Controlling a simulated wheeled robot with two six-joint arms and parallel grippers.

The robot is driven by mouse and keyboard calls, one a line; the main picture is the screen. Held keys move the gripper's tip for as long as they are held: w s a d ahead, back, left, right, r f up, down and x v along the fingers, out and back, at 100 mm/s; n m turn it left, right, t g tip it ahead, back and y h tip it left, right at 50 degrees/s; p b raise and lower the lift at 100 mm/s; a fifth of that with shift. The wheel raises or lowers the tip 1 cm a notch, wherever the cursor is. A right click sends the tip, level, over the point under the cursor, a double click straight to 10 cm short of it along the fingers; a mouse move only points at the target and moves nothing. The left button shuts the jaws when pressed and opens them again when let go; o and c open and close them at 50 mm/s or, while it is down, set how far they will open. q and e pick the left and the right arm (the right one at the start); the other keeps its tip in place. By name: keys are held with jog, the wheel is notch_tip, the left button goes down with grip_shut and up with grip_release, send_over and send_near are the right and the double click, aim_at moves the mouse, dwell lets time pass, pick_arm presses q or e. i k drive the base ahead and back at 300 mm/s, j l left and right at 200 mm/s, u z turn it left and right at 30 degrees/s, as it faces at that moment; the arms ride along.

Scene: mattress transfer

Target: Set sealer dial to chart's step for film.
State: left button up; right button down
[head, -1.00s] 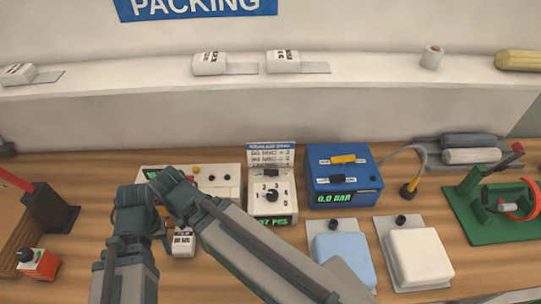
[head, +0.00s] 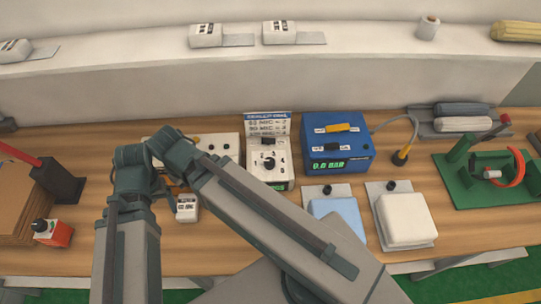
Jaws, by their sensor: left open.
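The white sealer (head: 286,172) stands mid-bench with a black round dial (head: 269,163) ringed by small numbers; I cannot read its setting for sure. A chart card (head: 268,125) stands at its back with several "MIC" lines, their step numbers too small to read surely. A small white labelled block (head: 186,212), perhaps the film, sits on the bench left of the sealer; its label is unreadable. My left gripper (head: 172,198) is open, mostly hidden behind my arm, close to this block and left of the sealer. I cannot tell whether they touch. My right gripper is not in view.
A blue machine (head: 345,165) with a green display stands right of the sealer. Padded plates (head: 403,220) lie in front. A green fixture (head: 465,190) is far right. More labelled blocks (head: 206,36) sit on the shelf.

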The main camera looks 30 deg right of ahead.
aim_at(269, 163)
jog(key=k+l+z, duration=0.15)
jog(key=z, duration=0.8)
